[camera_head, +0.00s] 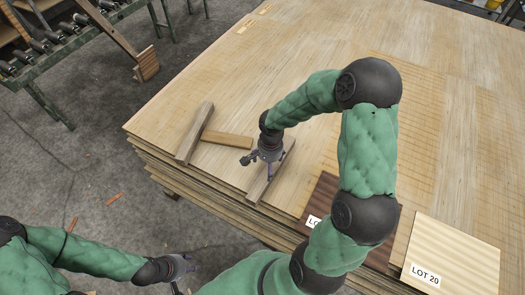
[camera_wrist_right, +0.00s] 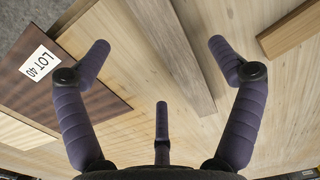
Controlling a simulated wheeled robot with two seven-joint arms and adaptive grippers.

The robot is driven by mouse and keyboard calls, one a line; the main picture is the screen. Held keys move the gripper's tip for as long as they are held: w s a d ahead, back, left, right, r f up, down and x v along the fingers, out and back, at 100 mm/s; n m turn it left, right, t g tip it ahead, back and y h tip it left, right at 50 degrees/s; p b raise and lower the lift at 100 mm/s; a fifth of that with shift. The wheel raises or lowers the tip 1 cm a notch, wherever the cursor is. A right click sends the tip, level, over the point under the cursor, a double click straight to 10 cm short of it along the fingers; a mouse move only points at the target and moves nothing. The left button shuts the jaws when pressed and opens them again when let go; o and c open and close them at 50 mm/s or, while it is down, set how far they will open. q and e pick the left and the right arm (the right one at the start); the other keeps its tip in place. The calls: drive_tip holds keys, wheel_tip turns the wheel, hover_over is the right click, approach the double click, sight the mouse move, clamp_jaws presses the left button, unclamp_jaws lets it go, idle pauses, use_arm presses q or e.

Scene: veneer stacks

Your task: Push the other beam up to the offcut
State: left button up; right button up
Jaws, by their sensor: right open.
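A grey-brown beam (camera_head: 194,134) lies on the big veneer stack (camera_head: 300,40) near its left corner. The lighter brown offcut (camera_head: 229,140) lies flat with its left end at that beam; touching or nearly so, I cannot tell. The other beam (camera_head: 262,187) lies to the right, apart from the offcut, partly hidden by my right gripper (camera_head: 262,160). In the right wrist view this beam (camera_wrist_right: 172,45) runs between the spread fingers of my open right gripper (camera_wrist_right: 160,75), and the offcut (camera_wrist_right: 292,30) is at upper right. My left gripper (camera_head: 180,270) hangs off the stack; its fingers are unclear.
A dark brown veneer pile (camera_head: 320,197) with a partly hidden label lies right of the other beam; the wrist view reads LOT 40 (camera_wrist_right: 42,63). A pale LOT 20 pile (camera_head: 455,250) is at lower right. A roller conveyor (camera_head: 60,45) stands upper left beyond bare floor.

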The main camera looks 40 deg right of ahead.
use_arm(q)
drive_tip(key=shift+w, duration=0.35)
use_arm(e)
drive_tip(key=shift+w+d+r+m, duration=0.3)
drive_tip(key=shift+d+r, duration=0.2)
drive_tip(key=shift+d, duration=0.25)
wheel_tip(320, 180, down, 11)
drive_tip(key=b, duration=0.4)
drive_tip(key=shift+r, duration=0.1)
use_arm(q)
wheel_tip(320, 180, down, 4)
drive_tip(key=shift+f, duration=0.25)
use_arm(e)
drive_tip(key=c, duration=1.5)
drive_tip(key=shift+c, duration=0.2)
drive_tip(key=shift+w, duration=0.1)
